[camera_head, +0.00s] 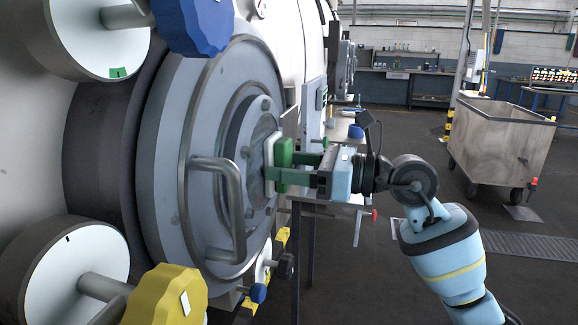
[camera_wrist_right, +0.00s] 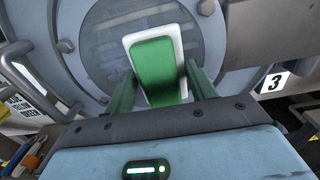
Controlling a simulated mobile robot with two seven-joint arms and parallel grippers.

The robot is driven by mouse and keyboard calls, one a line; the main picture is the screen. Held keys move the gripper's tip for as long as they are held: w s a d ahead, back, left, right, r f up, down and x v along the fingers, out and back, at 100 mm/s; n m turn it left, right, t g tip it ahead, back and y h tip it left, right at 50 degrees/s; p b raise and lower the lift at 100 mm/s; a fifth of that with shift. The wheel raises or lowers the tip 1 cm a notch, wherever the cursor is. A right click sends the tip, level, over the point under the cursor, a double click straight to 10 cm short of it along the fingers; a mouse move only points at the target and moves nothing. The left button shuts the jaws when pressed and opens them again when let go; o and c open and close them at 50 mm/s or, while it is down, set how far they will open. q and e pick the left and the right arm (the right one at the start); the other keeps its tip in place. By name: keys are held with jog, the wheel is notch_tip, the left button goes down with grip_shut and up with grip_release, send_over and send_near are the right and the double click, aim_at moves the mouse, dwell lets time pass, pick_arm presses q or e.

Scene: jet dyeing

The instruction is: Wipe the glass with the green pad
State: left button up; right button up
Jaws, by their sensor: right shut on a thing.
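My right gripper (camera_head: 278,166) is shut on the green pad (camera_head: 284,151), which has a white face on its far side. In the head view the pad is at the round glass in the middle of the grey machine door (camera_head: 195,150). In the right wrist view the green pad (camera_wrist_right: 157,70) with its white rim lies between the green fingers (camera_wrist_right: 158,88), over the glass (camera_wrist_right: 107,55). The pad covers part of the glass. I cannot tell whether its white face touches the glass. My left gripper is not in view.
A curved door handle (camera_head: 230,205) stands out left of the pad. Blue (camera_head: 195,22) and yellow (camera_head: 168,295) knobs stick out at the left.

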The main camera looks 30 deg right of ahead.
aim_at(261, 174)
jog(key=shift+s+a, duration=0.2)
jog(key=shift+a, duration=0.1)
jog(key=shift+s+a+p, duration=0.6)
jog(key=shift+s+a, duration=0.35)
jog(key=shift+a, duration=0.1)
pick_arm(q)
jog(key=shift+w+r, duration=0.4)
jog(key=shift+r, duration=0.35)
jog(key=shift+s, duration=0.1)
pick_arm(e)
jog(key=shift+s+a, duration=0.1)
